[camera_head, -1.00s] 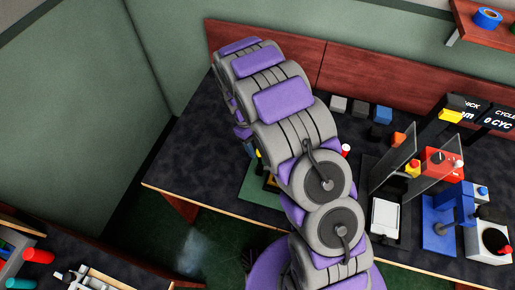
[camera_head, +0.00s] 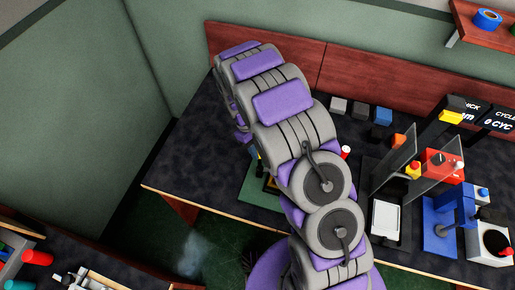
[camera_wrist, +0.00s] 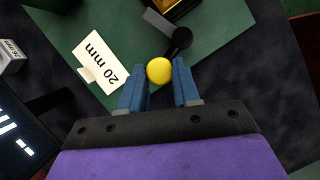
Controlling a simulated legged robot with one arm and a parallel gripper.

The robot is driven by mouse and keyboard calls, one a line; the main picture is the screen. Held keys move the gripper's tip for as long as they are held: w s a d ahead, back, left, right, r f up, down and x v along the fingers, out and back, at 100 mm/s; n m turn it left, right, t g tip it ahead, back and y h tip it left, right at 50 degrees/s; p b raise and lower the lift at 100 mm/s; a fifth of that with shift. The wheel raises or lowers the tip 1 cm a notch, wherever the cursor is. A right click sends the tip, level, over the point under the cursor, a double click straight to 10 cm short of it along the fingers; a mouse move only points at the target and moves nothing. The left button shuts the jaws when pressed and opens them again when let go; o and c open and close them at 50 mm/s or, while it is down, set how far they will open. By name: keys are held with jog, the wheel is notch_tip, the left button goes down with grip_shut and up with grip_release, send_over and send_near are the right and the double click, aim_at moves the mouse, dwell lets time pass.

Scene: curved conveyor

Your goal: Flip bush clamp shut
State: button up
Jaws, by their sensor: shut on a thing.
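My gripper (camera_wrist: 160,82) shows in the wrist view with its two blue fingers closed on a yellow ball knob (camera_wrist: 159,70). The knob is at the end of a short dark lever (camera_wrist: 179,43). The lever runs up toward the clamp, a gold and grey part (camera_wrist: 178,8) cut off by the top edge, so its open or shut state cannot be told. The clamp stands on a green mat (camera_wrist: 219,38). In the head view my arm hides the gripper and most of the clamp; the green mat's edge (camera_head: 259,196) shows beside the arm.
A white "20 mm" card (camera_wrist: 98,64) stands left of the knob. A dark display (camera_wrist: 28,128) is at lower left. In the head view a blue fixture (camera_head: 440,220), clear panels and a red box (camera_head: 440,167) stand to the right; the table's left part is clear.

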jog(key=shift+s+d+r+m+g+y+p, duration=0.15)
jog(key=shift+d+m+g+y+p, duration=0.25)
jog(key=shift+m+p, duration=0.75)
jog(key=shift+c, duration=0.2)
jog(key=shift+d+m+p, duration=0.5)
jog(key=shift+m+p, duration=0.15)
jog(key=shift+m, duration=0.2)
jog(key=o, duration=1)
jog(key=shift+o, duration=0.2)
jog(key=p+v, duration=0.2)
jog(key=v, duration=1.5)
jog(key=shift+d+p, duration=0.3)
jog(key=shift+p, duration=0.1)
